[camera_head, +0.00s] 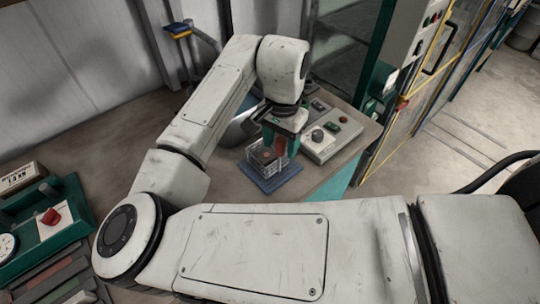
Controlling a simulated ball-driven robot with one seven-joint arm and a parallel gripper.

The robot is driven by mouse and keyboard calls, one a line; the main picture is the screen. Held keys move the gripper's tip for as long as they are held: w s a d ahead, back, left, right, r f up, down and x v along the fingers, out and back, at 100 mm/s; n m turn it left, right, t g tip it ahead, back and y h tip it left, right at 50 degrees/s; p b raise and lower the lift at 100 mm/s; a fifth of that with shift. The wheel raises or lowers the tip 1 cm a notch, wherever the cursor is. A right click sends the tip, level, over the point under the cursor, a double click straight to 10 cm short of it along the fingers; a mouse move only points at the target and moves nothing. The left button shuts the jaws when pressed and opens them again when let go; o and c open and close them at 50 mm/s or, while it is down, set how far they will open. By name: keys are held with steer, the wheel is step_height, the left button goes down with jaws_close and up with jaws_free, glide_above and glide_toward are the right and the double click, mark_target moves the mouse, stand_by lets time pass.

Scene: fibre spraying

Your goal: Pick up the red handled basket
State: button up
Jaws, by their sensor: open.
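A small wire basket (259,160) stands on a blue mat or tray (273,182) on the table, right of centre. A red part, probably its handle, shows at its top right beside my gripper. My gripper (281,143) is open and points down right over the basket, its fingers around or beside the red part; I cannot tell which. The gripper and wrist hide part of the handle and the basket's back.
A grey control box (333,133) with knobs and buttons stands close right of the basket. A green tray (60,232) with a red knob and a gauge is at the left. The table's right edge (372,140) is near. Bare table (110,140) lies at the back left.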

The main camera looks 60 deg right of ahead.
steer(key=shift+c, duration=0.3)
jaws_close()
stand_by(0.4)
